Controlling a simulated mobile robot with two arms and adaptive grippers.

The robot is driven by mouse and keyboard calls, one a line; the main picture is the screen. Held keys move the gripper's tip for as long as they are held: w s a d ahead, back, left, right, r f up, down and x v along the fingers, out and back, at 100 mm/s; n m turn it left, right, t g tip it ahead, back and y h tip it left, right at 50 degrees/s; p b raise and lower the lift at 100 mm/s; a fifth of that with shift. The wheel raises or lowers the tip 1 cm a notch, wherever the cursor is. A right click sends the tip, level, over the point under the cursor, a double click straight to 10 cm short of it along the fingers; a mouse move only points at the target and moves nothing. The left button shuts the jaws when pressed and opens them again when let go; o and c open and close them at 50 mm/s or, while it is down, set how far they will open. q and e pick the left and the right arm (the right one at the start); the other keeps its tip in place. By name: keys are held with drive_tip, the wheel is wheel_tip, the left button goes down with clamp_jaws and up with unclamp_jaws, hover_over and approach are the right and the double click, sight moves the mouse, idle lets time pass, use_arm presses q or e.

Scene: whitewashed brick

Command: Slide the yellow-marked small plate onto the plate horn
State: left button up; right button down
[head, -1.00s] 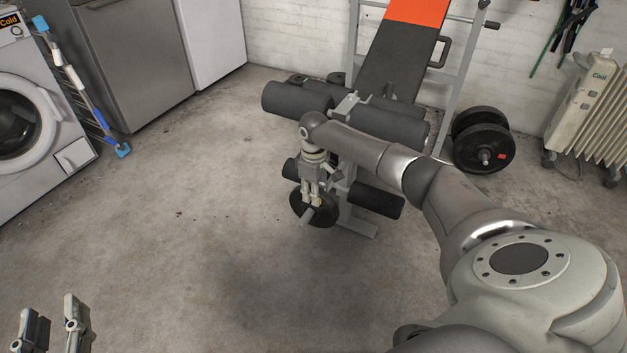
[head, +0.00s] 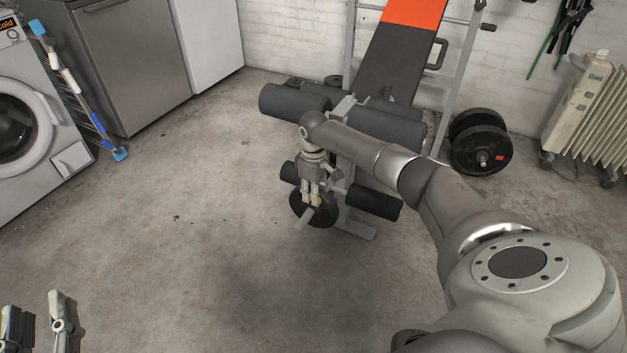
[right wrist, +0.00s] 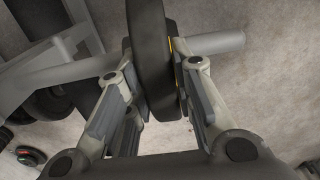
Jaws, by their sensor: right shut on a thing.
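The small plate (head: 327,214) is a black disc with a yellow mark, upright at the front of the weight bench. My right gripper (head: 313,202) is shut on its upper rim from above, and the right wrist view shows the fingers (right wrist: 158,105) on both faces of the plate (right wrist: 150,50). The grey plate horn (head: 303,220) sticks out past the plate's front face, and it also shows in the right wrist view (right wrist: 222,42). The plate appears to be around the horn; its hole is hidden. My left gripper (head: 38,330) is open and empty at the lower left.
The bench's foam rollers (head: 374,202) and upright lie close behind the plate. Larger black plates (head: 482,150) stand by the wall at right, near a heater (head: 590,120). A washing machine (head: 30,130) stands at left. The floor (head: 190,240) in front is clear.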

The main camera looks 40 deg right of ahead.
drive_tip(key=shift+w+r, duration=0.1)
drive_tip(key=shift+r, duration=0.05)
drive_tip(key=c, duration=1.2)
unclamp_jaws()
drive_tip(key=shift+o, duration=0.2)
drive_tip(key=shift+s+f, duration=0.2)
wheel_tip(320, 180, up, 12)
drive_tip(key=shift+r, duration=0.15)
drive_tip(key=shift+w, duration=0.1)
